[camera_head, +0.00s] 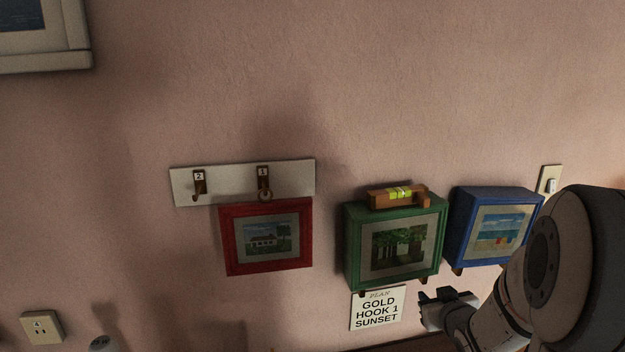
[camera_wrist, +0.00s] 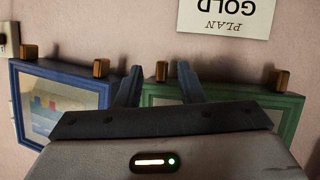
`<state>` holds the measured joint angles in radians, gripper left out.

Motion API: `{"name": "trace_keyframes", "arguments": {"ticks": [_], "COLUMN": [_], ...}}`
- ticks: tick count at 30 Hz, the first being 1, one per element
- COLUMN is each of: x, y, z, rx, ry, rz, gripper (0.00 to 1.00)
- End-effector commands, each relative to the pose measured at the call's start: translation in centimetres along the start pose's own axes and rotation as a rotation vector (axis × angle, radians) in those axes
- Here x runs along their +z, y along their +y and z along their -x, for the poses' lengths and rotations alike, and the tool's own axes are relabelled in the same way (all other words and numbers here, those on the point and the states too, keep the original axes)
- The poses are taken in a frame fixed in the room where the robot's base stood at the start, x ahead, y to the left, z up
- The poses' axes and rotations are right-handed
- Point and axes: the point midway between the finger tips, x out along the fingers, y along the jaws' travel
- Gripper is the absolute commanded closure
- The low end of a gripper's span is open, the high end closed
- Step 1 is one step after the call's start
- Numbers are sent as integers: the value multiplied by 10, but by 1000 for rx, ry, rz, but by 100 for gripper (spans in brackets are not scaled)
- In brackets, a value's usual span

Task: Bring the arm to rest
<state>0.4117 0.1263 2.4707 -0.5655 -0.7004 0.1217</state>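My gripper (camera_head: 438,297) is at the lower right of the head view, in front of the wall below the green and blue frames. In the wrist view its two fingers (camera_wrist: 159,84) stand apart with nothing between them, so it is open and empty. That view is upside down; the green-framed picture (camera_wrist: 288,112) and blue-framed picture (camera_wrist: 22,104) show behind the fingers. My arm comes in from the right edge of the head view and partly covers the blue frame's surroundings.
A red-framed picture (camera_head: 227,242) hangs under hook 1 (camera_head: 263,175) on a white board (camera_head: 228,178); hook 2 (camera_head: 198,182) is bare. A spirit level (camera_head: 383,197) lies on the green frame (camera_head: 349,248), left of the blue frame (camera_head: 461,227). A plan card (camera_head: 377,308) reads GOLD, HOOK 1, SUNSET.

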Motion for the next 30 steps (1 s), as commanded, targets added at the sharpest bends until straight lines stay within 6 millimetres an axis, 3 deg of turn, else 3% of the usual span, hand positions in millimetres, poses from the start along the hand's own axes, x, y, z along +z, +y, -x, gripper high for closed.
{"name": "trace_keyframes", "arguments": {"ticks": [8, 21, 25, 30], "x": [4, 32, 37, 39], "y": [-29, -115, -128, -132], "z": [56, 198, 223, 232], "rx": [79, -52, -94, -109], "ry": [-342, -852, -926, -955], "rz": [-25, -129, -137, -139], "gripper": [65, 65, 65, 65]}}
